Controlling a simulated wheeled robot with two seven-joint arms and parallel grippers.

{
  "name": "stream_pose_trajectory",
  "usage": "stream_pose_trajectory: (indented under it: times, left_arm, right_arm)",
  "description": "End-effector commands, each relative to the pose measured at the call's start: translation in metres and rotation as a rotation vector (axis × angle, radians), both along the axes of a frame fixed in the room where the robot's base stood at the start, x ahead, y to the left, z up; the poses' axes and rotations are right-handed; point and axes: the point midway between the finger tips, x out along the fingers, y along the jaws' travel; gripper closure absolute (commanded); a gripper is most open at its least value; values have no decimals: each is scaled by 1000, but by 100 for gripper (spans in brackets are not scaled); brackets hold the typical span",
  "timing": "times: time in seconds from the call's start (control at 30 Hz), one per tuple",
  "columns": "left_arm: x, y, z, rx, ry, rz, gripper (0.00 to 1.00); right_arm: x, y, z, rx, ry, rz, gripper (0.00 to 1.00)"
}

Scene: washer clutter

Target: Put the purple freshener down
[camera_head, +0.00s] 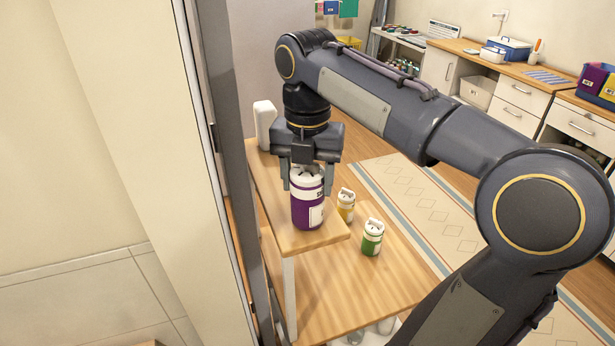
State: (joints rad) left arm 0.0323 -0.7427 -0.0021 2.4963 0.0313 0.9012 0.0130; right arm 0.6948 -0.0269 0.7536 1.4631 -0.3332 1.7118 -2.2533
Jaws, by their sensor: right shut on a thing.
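The purple freshener (307,207) is a purple canister with a white top and a white label. It is upright at the front end of the raised wooden shelf (277,205). My right gripper (308,182) points down from above and is shut on its upper part. From this angle I cannot tell whether the canister's base touches the shelf. My left gripper is not in view.
A yellow canister (346,206) and a green canister (372,238) stand to the right on the lower wooden surface (345,285). A white bottle (264,124) stands behind. A wall edge (215,180) runs close on the left.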

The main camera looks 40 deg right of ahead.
Motion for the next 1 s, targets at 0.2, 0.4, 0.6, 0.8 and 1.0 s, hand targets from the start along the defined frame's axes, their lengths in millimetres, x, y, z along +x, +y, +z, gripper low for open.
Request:
stream_pose_trajectory:
  times: [0.2,0.4,0.6,0.8,1.0]
  left_arm:
    - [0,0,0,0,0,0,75]
    - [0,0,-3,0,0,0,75]
    - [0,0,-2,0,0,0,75]
    - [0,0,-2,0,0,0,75]
    - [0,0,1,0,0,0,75]
  right_arm:
    - [0,0,-1,0,-1,1,71]
    - [0,0,-5,0,-1,1,44]
    - [0,0,-5,0,0,1,23]
    - [0,0,-4,0,0,1,23]
    - [1,0,11,0,-4,3,23]
